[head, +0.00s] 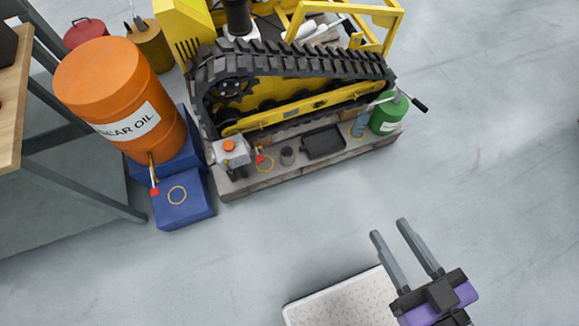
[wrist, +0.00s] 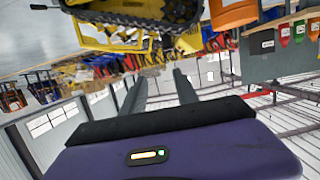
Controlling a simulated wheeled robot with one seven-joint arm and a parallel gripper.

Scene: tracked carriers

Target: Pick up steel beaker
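A small dark grey cup, which looks like the steel beaker (head: 287,155), stands on the pallet ledge in front of the yellow tracked carrier (head: 290,105) in the head view. It stands between a yellow ring and a black tray. My gripper (head: 390,228) is open and empty over the floor, to the right of the beaker and nearer to me, well apart from it. In the wrist view my gripper's two fingers (wrist: 160,78) are spread with nothing between them. I cannot make out the beaker there.
The black tray (head: 323,142) and a green can (head: 388,114) stand right of the beaker. A white container with an orange cap (head: 230,150) stands left. An orange gear oil drum (head: 115,85), blue boxes (head: 182,200) and a table (head: 12,95) are farther left. Floor before the pallet is clear.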

